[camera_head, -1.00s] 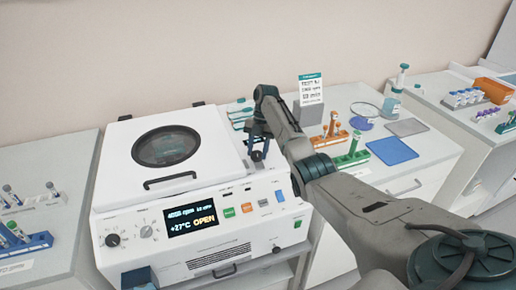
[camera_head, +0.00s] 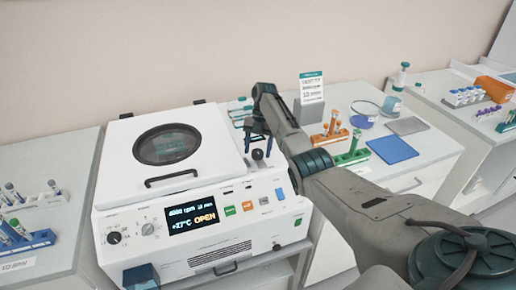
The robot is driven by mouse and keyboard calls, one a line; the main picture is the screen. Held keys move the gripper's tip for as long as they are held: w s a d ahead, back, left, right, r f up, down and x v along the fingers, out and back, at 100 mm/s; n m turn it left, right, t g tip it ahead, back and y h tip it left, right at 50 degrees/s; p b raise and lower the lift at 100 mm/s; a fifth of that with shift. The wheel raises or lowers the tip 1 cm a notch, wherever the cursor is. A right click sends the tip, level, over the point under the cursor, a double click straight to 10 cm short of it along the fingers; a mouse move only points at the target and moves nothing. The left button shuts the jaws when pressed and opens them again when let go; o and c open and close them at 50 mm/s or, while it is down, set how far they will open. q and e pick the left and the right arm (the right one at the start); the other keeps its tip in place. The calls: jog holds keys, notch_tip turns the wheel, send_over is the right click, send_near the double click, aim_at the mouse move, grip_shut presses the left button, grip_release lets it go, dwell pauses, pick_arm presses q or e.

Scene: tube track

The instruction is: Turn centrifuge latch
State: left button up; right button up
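The white centrifuge (camera_head: 120,215) stands on the bench at left centre, with its lid (camera_head: 112,150) down and a round dark window in it. The latch, a small black knob (camera_head: 257,154), sits on the top right of the casing, beside the lid. My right gripper (camera_head: 257,147) points down just above the knob. Its two fingers look spread apart with nothing between them, and the knob shows below their tips. My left gripper is not in view.
Tube racks stand on the left bench (camera_head: 60,205). On the right bench are an orange rack (camera_head: 329,138), a green rack (camera_head: 352,158), a blue mat (camera_head: 392,150) and a sign (camera_head: 311,87). My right arm spans the lower right.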

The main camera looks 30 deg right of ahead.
jog(key=p+v, duration=0.1)
jog(key=v, duration=0.9)
jog(key=shift+d+r+p, duration=0.15)
jog(key=shift+r+p, duration=0.2)
